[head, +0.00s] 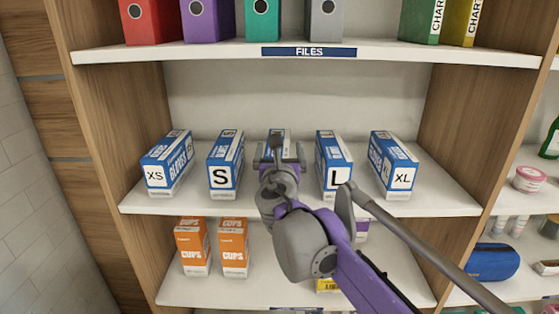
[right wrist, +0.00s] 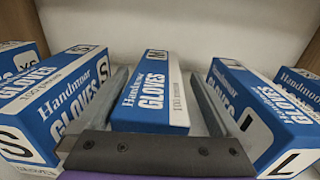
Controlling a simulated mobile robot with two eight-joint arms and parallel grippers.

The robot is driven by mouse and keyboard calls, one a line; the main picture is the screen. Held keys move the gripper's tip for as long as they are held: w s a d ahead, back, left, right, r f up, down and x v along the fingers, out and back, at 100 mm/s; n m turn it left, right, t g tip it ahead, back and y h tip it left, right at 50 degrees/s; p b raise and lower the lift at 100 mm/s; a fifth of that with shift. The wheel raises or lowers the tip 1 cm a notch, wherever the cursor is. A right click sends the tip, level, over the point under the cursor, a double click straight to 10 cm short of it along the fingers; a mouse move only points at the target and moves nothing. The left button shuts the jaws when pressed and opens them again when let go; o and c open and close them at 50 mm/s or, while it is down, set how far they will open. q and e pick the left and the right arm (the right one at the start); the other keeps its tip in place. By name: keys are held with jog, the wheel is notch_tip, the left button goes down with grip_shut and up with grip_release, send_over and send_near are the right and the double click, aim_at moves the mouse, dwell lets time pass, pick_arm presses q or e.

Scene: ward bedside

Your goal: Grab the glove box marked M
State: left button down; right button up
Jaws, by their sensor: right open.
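The glove box marked M (right wrist: 150,95) is blue and white and lies between the S and L boxes on the middle shelf. In the head view only its top back part (head: 281,133) shows; my right gripper hides the rest. My right gripper (head: 279,158) is open at the front of this box. In the right wrist view its fingers (right wrist: 158,78) reach along both sides of the M box, with the box between them. I cannot tell whether either finger touches it. My left gripper is not in view.
Glove boxes S (head: 225,165) and L (head: 334,165) stand close on either side, with XS (head: 166,162) and XL (head: 393,165) further out. The files shelf (head: 200,52) is above. Orange cup boxes (head: 233,246) stand on the shelf below.

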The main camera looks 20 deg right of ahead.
jog(key=shift+w+d, duration=0.15)
jog(key=shift+w, duration=0.5)
jog(key=shift+s, duration=0.2)
jog(key=shift+c, duration=1.3)
grip_shut()
